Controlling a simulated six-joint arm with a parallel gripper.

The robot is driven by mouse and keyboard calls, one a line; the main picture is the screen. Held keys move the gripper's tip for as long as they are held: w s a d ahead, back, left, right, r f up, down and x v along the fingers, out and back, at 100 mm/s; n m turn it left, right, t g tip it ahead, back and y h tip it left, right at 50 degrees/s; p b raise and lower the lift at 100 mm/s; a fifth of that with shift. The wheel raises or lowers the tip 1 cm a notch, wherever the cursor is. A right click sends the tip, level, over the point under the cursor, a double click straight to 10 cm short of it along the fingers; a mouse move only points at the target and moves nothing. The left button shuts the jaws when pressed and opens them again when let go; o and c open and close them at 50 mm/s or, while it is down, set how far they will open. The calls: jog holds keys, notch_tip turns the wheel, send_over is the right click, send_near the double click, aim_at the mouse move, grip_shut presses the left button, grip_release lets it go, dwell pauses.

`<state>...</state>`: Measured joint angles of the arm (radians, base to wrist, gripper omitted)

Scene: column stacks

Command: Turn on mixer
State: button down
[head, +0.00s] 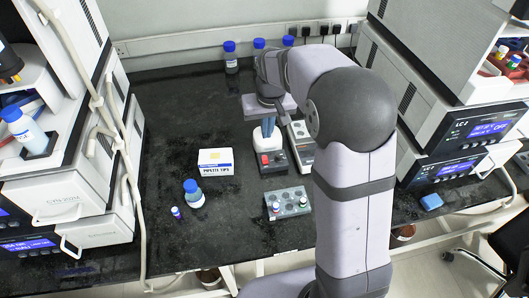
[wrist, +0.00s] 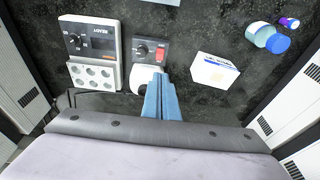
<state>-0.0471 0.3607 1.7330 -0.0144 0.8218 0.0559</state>
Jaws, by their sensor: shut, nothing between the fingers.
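The mixer (head: 274,167) is a dark box with a red rocker switch (head: 265,159) and a knob on its front panel, and a white head at its back. In the wrist view the mixer's panel (wrist: 150,43) shows the red switch (wrist: 159,53) on its right side. My gripper (head: 268,130) has blue fingers, which are shut and empty. They point down over the mixer's white head. In the wrist view my gripper (wrist: 160,80) covers part of the white head, just behind the switch. Any contact with the head cannot be told.
A heater block (head: 301,148) stands close to the mixer's right. A pipette tips box (head: 216,163) is to the left. Tall instruments line both sides.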

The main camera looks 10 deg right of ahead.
aim_at(264, 157)
jog(key=shift+f, duration=0.1)
jog(key=p+x, duration=0.3)
jog(key=x, duration=1.1)
